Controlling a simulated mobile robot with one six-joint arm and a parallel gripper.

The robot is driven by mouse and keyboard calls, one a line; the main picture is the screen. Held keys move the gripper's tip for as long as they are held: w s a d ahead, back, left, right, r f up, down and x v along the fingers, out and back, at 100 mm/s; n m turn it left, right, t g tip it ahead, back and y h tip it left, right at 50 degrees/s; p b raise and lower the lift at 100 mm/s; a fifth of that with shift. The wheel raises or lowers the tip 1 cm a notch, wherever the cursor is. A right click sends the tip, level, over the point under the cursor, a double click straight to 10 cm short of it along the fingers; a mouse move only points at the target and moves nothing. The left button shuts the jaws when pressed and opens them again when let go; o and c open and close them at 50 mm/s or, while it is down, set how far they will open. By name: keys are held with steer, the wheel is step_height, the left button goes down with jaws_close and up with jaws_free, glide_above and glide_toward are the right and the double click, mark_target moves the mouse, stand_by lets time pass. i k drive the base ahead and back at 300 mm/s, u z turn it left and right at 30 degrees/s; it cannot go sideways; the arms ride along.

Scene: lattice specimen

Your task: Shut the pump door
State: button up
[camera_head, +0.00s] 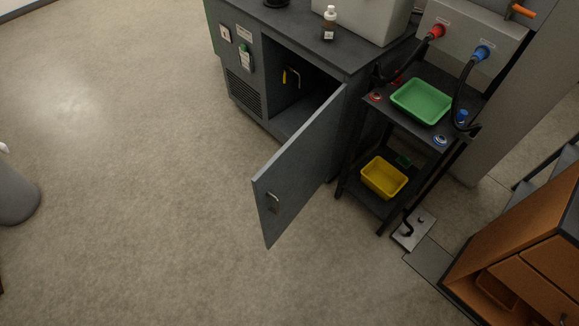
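The pump door (300,165) is a grey panel hinged at the right side of the dark grey pump cabinet (345,60). It stands wide open, swung out toward the viewer over the floor. A small handle (272,197) sits near its free edge. The open compartment (290,88) shows a dark inside with a yellow-handled fitting (287,76) on its back wall. The door hides part of the compartment's right side. My gripper is not in view.
A black cart (372,205) with a green tray (421,101) and a yellow bin (384,178) stands close right of the door. A wooden cabinet (520,240) is at lower right. A bottle (328,24) stands on the worktop. The floor left of the door is clear.

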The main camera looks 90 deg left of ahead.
mark_target(283, 186)
steer(key=u, duration=0.6)
steer(key=k, duration=0.3)
steer(key=u, duration=2.3)
steer(key=k, duration=0.7)
steer(key=z, duration=0.35)
steer(key=i, duration=1.15)
steer(key=z, duration=0.1)
